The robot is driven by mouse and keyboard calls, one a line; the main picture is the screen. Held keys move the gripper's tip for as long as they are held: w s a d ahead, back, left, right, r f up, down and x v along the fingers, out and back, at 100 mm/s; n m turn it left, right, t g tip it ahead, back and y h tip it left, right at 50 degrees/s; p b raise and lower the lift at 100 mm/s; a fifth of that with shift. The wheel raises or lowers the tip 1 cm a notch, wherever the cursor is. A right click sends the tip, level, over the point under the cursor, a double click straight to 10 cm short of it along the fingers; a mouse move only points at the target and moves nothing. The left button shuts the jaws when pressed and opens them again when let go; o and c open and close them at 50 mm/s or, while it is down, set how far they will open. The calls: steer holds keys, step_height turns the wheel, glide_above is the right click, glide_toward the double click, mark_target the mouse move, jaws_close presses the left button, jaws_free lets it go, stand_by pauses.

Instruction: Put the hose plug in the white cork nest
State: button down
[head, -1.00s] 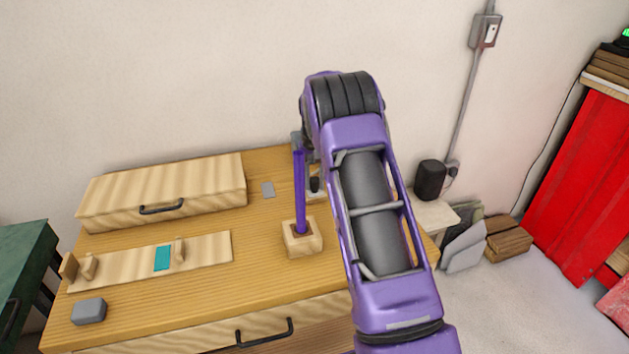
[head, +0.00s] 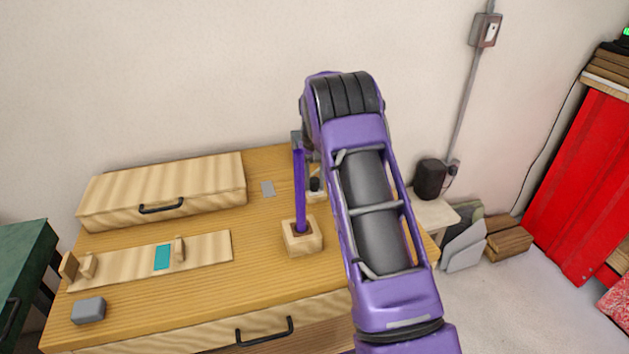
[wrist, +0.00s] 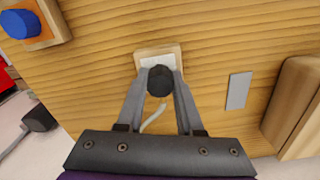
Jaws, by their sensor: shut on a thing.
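The hose plug (wrist: 160,78) is a dark round piece between the fingertips of my gripper (wrist: 160,86) in the wrist view. A pale hose (wrist: 153,118) curves away below it. The white cork nest (wrist: 150,62) shows as a white patch in a small wooden block, directly behind the plug in this view. The plug covers part of the white, so I cannot tell whether it is seated or just above. In the head view the dark plug (head: 315,184) appears at the small block (head: 316,196), beside my arm, which hides most of my gripper.
A purple-blue rod (head: 300,190) stands upright in a wooden block (head: 302,242) close in front of the nest. A grey plate (head: 268,188) lies to the left. A wooden box (head: 165,188), a board with pegs (head: 205,250) and a grey block (head: 88,311) are further left.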

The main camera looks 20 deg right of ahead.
steer(key=shift+f, duration=0.25)
steer(key=shift+r, duration=0.15)
steer(key=shift+r+p, duration=0.5)
steer(key=shift+r, duration=0.2)
steer(key=shift+f+b, duration=0.35)
steer(key=shift+f, duration=0.4)
stand_by(1.1)
steer(key=shift+r+p, duration=0.45)
steer(key=shift+r, duration=0.25)
steer(key=shift+f+b, duration=0.45)
steer(key=shift+f, duration=0.35)
stand_by(0.5)
steer(key=c, duration=0.8)
jaws_free()
steer(key=shift+c, duration=0.2)
